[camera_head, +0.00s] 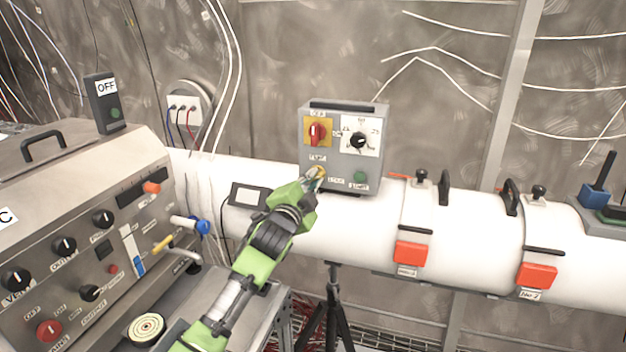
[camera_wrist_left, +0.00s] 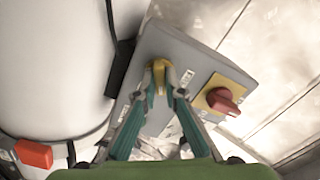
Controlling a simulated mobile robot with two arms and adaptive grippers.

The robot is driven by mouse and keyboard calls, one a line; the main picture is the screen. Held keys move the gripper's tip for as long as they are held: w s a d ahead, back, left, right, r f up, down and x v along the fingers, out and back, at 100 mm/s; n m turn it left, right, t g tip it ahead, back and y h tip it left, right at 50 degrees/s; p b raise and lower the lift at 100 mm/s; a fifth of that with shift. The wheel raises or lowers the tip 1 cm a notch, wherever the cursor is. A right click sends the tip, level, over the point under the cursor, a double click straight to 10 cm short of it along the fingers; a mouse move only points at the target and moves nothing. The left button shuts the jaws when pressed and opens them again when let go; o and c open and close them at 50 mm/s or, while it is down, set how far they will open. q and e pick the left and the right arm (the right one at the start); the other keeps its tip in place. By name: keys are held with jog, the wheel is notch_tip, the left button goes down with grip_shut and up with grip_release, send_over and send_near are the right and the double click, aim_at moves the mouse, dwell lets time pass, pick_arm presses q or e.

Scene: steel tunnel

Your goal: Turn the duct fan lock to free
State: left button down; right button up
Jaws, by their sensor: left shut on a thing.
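The grey duct fan control box (camera_head: 344,110) stands on the white duct (camera_head: 255,170). A small yellow lock knob (camera_wrist_left: 158,68) sits low on the box's face, below a red rotary switch (camera_head: 316,132) on a yellow plate. My left gripper (camera_head: 318,178) reaches up from below to the box's lower left corner. In the left wrist view its two teal fingers (camera_wrist_left: 160,85) are closed on the yellow knob from both sides. In the head view the gripper mostly covers the knob. Small labels stand near it, and the knob's exact setting is hard to tell.
A black dial (camera_head: 357,141) and a green button (camera_head: 360,177) share the box's face close to my gripper. A small display (camera_head: 248,196) is left of my gripper. A steel console (camera_head: 75,250) stands at left. Red-latched clamps (camera_head: 410,251) sit on the duct at right.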

pick_arm(q)
jog(key=n, duration=0.6)
jog(key=shift+f+n+p, duration=0.15)
jog(key=shift+n+p, duration=0.15)
jog(key=shift+p, duration=0.05)
jog(key=n+p, duration=0.1)
jog(key=n, duration=0.4)
jog(key=shift+n, duration=0.3)
jog(key=c, duration=2.1)
grip_release()
jog(key=shift+c, duration=0.2)
jog(key=v, duration=1.2)
